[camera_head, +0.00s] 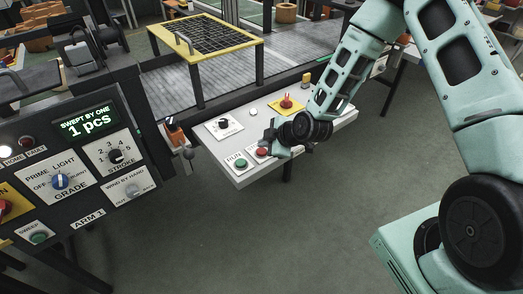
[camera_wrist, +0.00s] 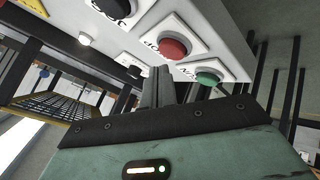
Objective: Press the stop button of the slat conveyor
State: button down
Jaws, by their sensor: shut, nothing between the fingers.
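The red stop button (camera_head: 262,152) sits on the pale control panel (camera_head: 232,174) in front of the slat conveyor (camera_head: 160,95). In the wrist view the red button (camera_wrist: 172,48) stands on a white, partly readable label plate. Beside it is a green button (camera_head: 240,164), also in the wrist view (camera_wrist: 207,77). My gripper (camera_head: 270,138) is close to the red button in the head view. In the wrist view its fingers (camera_wrist: 162,74) are shut and empty, with their tips just below the red button. I cannot tell whether they touch anything.
The panel also carries a black knob (camera_head: 223,123), a small white button (camera_head: 253,112) and a red knob on a yellow base (camera_head: 287,103). A separate dark console (camera_head: 85,205) with a green display stands at left. The floor in front (camera_head: 230,240) is clear.

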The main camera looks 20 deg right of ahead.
aim_at(264, 152)
jog(key=shift+f, duration=0.15)
jog(key=shift+f+b, duration=0.3)
jog(key=shift+b, duration=0.2)
jog(key=shift+f+b, duration=0.45)
jog(key=shift+f, duration=0.05)
dwell(0.6)
jog(key=shift+r, duration=0.1)
jog(key=shift+r+p, duration=0.55)
jog(key=shift+r, duration=0.3)
jog(key=shift+r, duration=0.1)
jog(key=shift+r+p, duration=1.6)
jog(key=shift+r, duration=0.85)
jog(key=shift+f, duration=0.1)
jog(key=shift+a, duration=0.1)
